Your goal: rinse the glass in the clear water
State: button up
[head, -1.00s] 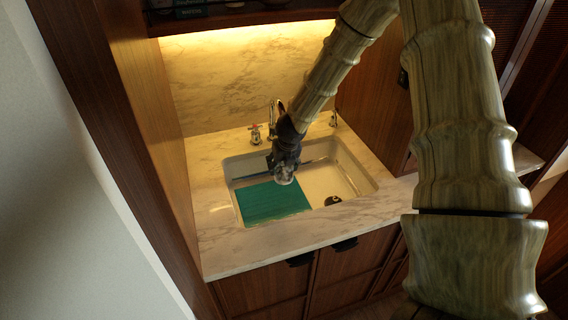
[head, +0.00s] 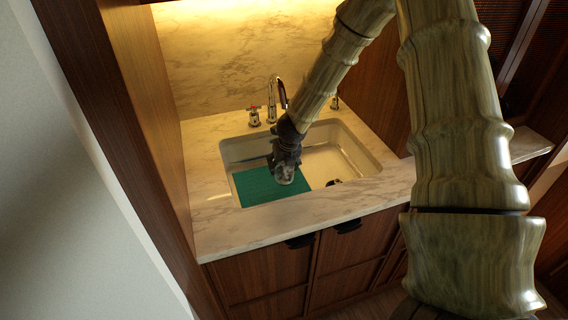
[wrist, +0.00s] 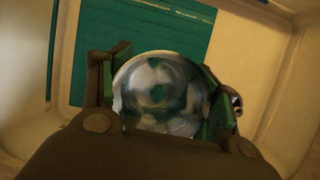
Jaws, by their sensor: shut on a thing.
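The clear glass (wrist: 163,95) is held between the jaws of my gripper (head: 284,172), and I look onto its round end in the wrist view. In the head view the glass is small and partly hidden by the gripper. My gripper is shut on it, over the white sink basin (head: 352,160). Beneath it a flat teal panel (head: 262,190) covers the left part of the basin; it also shows in the wrist view (wrist: 150,35). I cannot make out a clear water surface, or whether the glass touches anything.
A chrome faucet (head: 272,104) and a tap handle (head: 254,116) stand behind the basin. The basin rim and marble counter (head: 235,232) surround the gripper. A wooden side wall (head: 145,110) rises at the left.

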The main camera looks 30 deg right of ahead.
jog(key=shift+s+d+f+b, duration=0.1)
jog(key=shift+d+f+b, duration=0.05)
jog(key=shift+f+b, duration=0.65)
notch_tip(320, 180, down, 3)
jog(key=shift+r+b, duration=0.2)
jog(key=shift+b, duration=0.6)
jog(key=shift+f+b, duration=2.3)
jog(key=shift+f, duration=0.35)
jog(key=shift+w+a+b, duration=0.15)
jog(key=shift+w+a, duration=0.05)
jog(key=shift+a, duration=0.65)
jog(key=shift+w+a+b, duration=0.15)
jog(key=shift+w+a, duration=0.05)
jog(key=shift+a, duration=0.6)
jog(key=shift+w+a+b, duration=0.15)
jog(key=shift+w+a, duration=0.05)
jog(key=shift+a, duration=0.65)
jog(key=shift+s+d+r+p, duration=0.1)
jog(key=shift+s+d+p, duration=0.1)
jog(key=shift+d, duration=0.65)
jog(key=shift+s+d+f+p, duration=0.1)
jog(key=shift+s+d+p, duration=0.15)
jog(key=shift+d, duration=0.55)
jog(key=shift+s+d+r+p, duration=0.1)
jog(key=shift+s+d+p, duration=0.1)
jog(key=shift+d, duration=0.65)
notch_tip(320, 180, up, 22)
jog(key=p, duration=1.8)
